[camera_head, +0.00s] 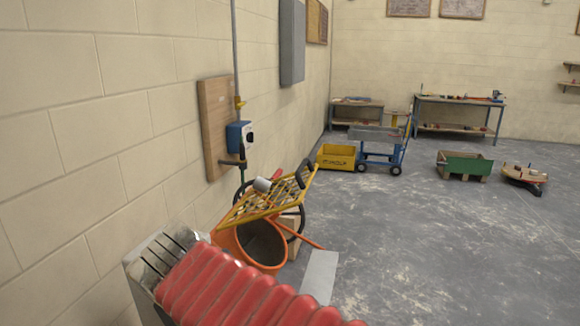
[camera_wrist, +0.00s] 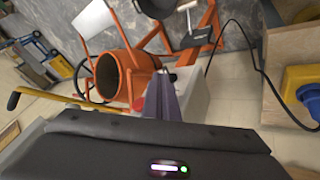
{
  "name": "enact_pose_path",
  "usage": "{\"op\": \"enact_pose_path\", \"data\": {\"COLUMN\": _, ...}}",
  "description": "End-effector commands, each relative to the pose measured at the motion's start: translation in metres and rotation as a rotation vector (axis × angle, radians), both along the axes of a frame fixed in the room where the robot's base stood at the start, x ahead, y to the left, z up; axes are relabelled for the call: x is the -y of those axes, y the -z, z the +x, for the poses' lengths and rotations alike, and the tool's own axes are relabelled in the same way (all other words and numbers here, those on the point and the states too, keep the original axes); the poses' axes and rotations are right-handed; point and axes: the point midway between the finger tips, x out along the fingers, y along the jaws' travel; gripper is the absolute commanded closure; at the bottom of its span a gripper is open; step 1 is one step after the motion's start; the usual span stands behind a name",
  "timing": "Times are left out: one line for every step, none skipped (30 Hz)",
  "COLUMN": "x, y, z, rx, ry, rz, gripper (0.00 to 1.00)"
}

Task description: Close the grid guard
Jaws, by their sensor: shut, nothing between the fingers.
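The grid guard (camera_head: 262,203) is a yellow lattice with a yellow bar at its right end. It slants upward to the right above an orange mixer drum (camera_head: 238,246), whose dark mouth shows uncovered below it. In the wrist view the orange drum (camera_wrist: 137,66) stands left of centre, and a yellow bar with a black knob (camera_wrist: 14,99) crosses the left side. I cannot tell whether that bar belongs to the guard. My gripper (camera_wrist: 163,78) is shut and empty, in front of the drum's right side in the wrist view. I cannot make it out in the head view.
A block wall with a wooden board (camera_head: 211,137) and a blue switch box (camera_head: 239,136) is close behind the mixer. A yellow tub (camera_head: 336,157), a blue cart (camera_head: 380,158) and a green tub (camera_head: 465,166) stand farther back. The floor right of the mixer is mostly clear.

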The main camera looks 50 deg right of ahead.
Motion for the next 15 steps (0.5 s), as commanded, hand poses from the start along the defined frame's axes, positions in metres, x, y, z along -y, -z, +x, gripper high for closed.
{"op": "enact_pose_path", "data": {"x": 0.018, "y": -0.007, "z": 0.007, "rx": -0.006, "ry": 0.031, "rz": -0.051, "gripper": 1.0}}
{"op": "enact_pose_path", "data": {"x": 0.028, "y": -0.012, "z": 0.01, "rx": -0.007, "ry": 0.05, "rz": -0.082, "gripper": 1.0}}
{"op": "enact_pose_path", "data": {"x": 0.042, "y": -0.019, "z": 0.015, "rx": -0.008, "ry": 0.074, "rz": -0.125, "gripper": 1.0}}
{"op": "enact_pose_path", "data": {"x": 0.052, "y": -0.025, "z": 0.018, "rx": -0.007, "ry": 0.091, "rz": -0.156, "gripper": 1.0}}
{"op": "enact_pose_path", "data": {"x": 0.062, "y": -0.031, "z": 0.022, "rx": -0.005, "ry": 0.108, "rz": -0.189, "gripper": 1.0}}
{"op": "enact_pose_path", "data": {"x": 0.075, "y": -0.038, "z": 0.027, "rx": -0.004, "ry": 0.131, "rz": -0.231, "gripper": 1.0}}
{"op": "enact_pose_path", "data": {"x": 0.085, "y": -0.045, "z": 0.03, "rx": -0.001, "ry": 0.147, "rz": -0.264, "gripper": 1.0}}
{"op": "enact_pose_path", "data": {"x": 0.095, "y": -0.051, "z": 0.034, "rx": 0.0, "ry": 0.162, "rz": -0.296, "gripper": 1.0}}
{"op": "enact_pose_path", "data": {"x": 0.107, "y": -0.06, "z": 0.039, "rx": 0.004, "ry": 0.183, "rz": -0.34, "gripper": 1.0}}
{"op": "enact_pose_path", "data": {"x": 0.117, "y": -0.066, "z": 0.042, "rx": 0.009, "ry": 0.197, "rz": -0.372, "gripper": 1.0}}
{"op": "enact_pose_path", "data": {"x": 0.126, "y": -0.073, "z": 0.046, "rx": 0.014, "ry": 0.212, "rz": -0.404, "gripper": 1.0}}
{"op": "enact_pose_path", "data": {"x": 0.138, "y": -0.082, "z": 0.052, "rx": 0.021, "ry": 0.23, "rz": -0.448, "gripper": 1.0}}
{"op": "enact_pose_path", "data": {"x": 0.146, "y": -0.09, "z": 0.056, "rx": 0.025, "ry": 0.241, "rz": -0.482, "gripper": 1.0}}
{"op": "enact_pose_path", "data": {"x": 0.155, "y": -0.097, "z": 0.06, "rx": 0.031, "ry": 0.255, "rz": -0.515, "gripper": 1.0}}
{"op": "enact_pose_path", "data": {"x": 0.166, "y": -0.106, "z": 0.065, "rx": 0.041, "ry": 0.271, "rz": -0.559, "gripper": 1.0}}
